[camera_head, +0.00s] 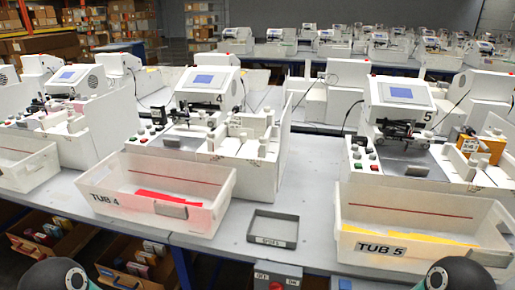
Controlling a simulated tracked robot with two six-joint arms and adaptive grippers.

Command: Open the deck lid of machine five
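Machine five (375,105) is the white machine at right, with a "5" on its head beside a blue-grey screen (401,92). Its grey deck (400,163) lies below the head, with a dark pen mechanism (405,130) above it. I cannot tell the lid's edges apart from the deck; no raised lid shows. Red and green buttons (357,157) sit at the deck's left. An orange block (483,148) stands at its right. Tub 5 (380,249), a translucent bin with yellow sheets, stands in front. Neither gripper shows; only my dark rounded arm parts show at the bottom edge.
Machine four (208,105) stands to the left, with tub 4 (153,208) holding red sheets before it. A small grey tray (273,229) lies between the tubs on the grey table (308,160). A switch box (277,276) is at the front edge. More machines stand behind.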

